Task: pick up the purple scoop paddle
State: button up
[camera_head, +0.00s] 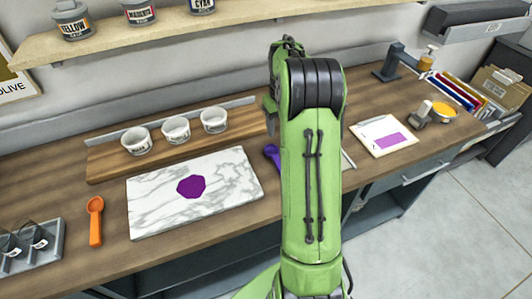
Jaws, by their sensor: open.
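The purple scoop paddle (272,154) lies on the wooden bench, just right of the marble slab. Only its purple end shows; the rest is hidden behind my green arm. My arm rises through the middle of the view and covers that part of the bench. My gripper cannot be made out; the arm's far links hide it.
The marble slab (232,195) bears a purple ink blob (190,187). An orange scoop (95,220) lies left of it. Several white cups (176,131) stand on a wooden riser behind. A card with a purple patch (370,128) lies right of my arm. A shelf (170,30) overhangs the back.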

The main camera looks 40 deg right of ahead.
aim_at(278, 161)
notch_tip(278, 161, down, 15)
jog(key=shift+s+a+f+b, duration=0.1)
jog(key=shift+a+b, duration=0.05)
jog(key=shift+b, duration=0.4)
grip_shut()
